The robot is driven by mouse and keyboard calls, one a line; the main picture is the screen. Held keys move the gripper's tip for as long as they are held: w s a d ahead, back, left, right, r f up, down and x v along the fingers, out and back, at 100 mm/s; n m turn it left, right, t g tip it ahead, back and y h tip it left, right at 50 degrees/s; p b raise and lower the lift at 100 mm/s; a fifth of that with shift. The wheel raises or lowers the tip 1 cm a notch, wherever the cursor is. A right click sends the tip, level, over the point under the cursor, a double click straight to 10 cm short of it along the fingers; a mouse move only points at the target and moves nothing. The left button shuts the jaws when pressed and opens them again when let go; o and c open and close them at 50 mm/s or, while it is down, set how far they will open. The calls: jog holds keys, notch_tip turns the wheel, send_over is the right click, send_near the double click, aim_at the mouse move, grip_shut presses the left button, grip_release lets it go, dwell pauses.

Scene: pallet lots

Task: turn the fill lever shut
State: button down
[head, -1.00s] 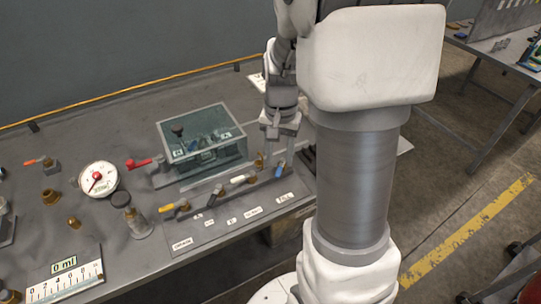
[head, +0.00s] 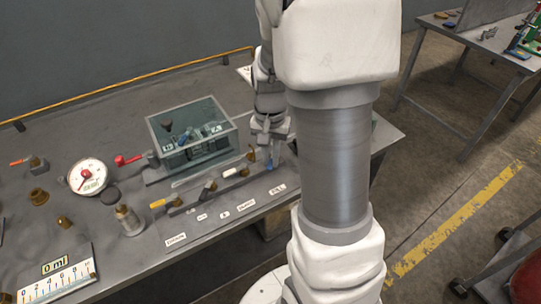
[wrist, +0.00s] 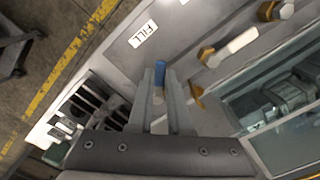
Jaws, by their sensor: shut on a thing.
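The fill lever has a blue handle (wrist: 160,72) and sits beside the FILL label (wrist: 144,33) in the wrist view. My gripper (wrist: 159,90) has its two grey fingers on either side of the blue handle and is shut on it. In the head view the blue handle (head: 269,166) shows just below my gripper (head: 270,148), at the right end of the lever row, above its FILL label (head: 277,189). The fingers and wrist hide part of the lever, and a brass fitting (wrist: 196,94) shows beside the right finger.
White-handled (head: 232,172) and yellow-handled (head: 158,203) levers stand left along the row. A glass-topped box (head: 193,138) stands behind them. A red-handled valve (head: 124,160), round gauge (head: 88,176) and 0 ml display (head: 54,266) are farther left. The bench's right edge is near my gripper.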

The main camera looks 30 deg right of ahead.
dwell(0.4)
jog(key=m+p, duration=0.1)
jog(key=m, duration=0.1)
jog(key=w+a+m+p, duration=0.1)
jog(key=m+p, duration=0.1)
jog(key=shift+w+r+m, duration=0.15)
jog(key=shift+w+m, duration=0.05)
jog(key=shift+m, duration=0.2)
jog(key=shift+w+a+m+p, duration=0.1)
jog(key=shift+w+m+p, duration=0.25)
jog(key=shift+m+p, duration=0.5)
jog(key=shift+w+m+p, duration=0.35)
jog(key=shift+m+p, duration=0.1)
jog(key=shift+m, duration=0.7)
jog(key=c, duration=0.8)
grip_release()
jog(key=shift+c, duration=0.2)
jog(key=shift+f, duration=0.2)
